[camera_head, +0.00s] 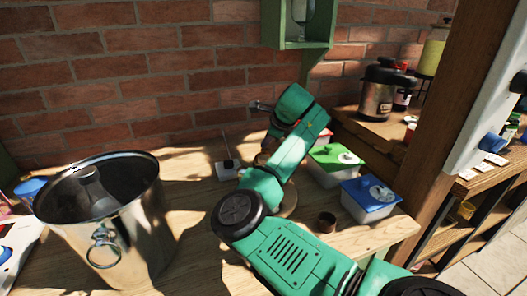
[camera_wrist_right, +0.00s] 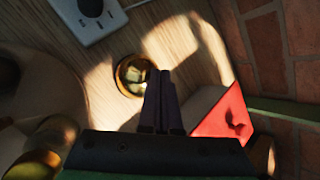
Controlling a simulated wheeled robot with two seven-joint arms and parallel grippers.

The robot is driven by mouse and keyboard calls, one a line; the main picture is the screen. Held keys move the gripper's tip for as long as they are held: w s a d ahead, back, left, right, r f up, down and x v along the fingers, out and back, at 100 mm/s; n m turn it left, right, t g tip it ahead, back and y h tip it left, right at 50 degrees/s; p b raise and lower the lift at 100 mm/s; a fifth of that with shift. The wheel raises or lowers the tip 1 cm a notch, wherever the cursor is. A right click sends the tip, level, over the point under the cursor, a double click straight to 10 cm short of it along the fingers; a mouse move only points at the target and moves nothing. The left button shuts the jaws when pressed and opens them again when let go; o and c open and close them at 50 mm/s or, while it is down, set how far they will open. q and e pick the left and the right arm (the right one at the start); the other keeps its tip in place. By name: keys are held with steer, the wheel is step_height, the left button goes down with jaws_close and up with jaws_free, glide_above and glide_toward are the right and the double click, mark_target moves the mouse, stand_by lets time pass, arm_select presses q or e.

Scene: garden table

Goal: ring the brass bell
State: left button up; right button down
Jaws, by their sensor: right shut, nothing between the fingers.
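The brass bell (camera_wrist_right: 133,75) shows in the right wrist view as a small round golden thing on the wooden table, seen from above. In the head view only a small brass part (camera_head: 262,158) shows beside my green right arm. My right gripper (camera_wrist_right: 161,73) is shut and empty. Its dark fingertips point down at the table and overlap the bell's right edge in the wrist view; I cannot tell whether they touch it. In the head view the right gripper (camera_head: 270,141) is mostly hidden by my own arm. My left gripper is not in view.
A white socket block (camera_head: 227,171) lies left of the bell. Boxes with green (camera_head: 335,157) and blue (camera_head: 370,194) lids stand to the right, and a red-lidded box (camera_wrist_right: 225,122) is near the fingers. A large metal bucket (camera_head: 125,235) stands at left. A brick wall (camera_head: 130,80) closes the back.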

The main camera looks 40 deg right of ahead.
mark_target(266, 150)
steer(key=shift+f, duration=0.1)
stand_by(0.4)
steer(key=shift+r+b, duration=0.35)
steer(key=shift+r, duration=0.25)
step_height(266, 150, up, 6)
steer(key=shift+p, duration=0.7)
stand_by(0.3)
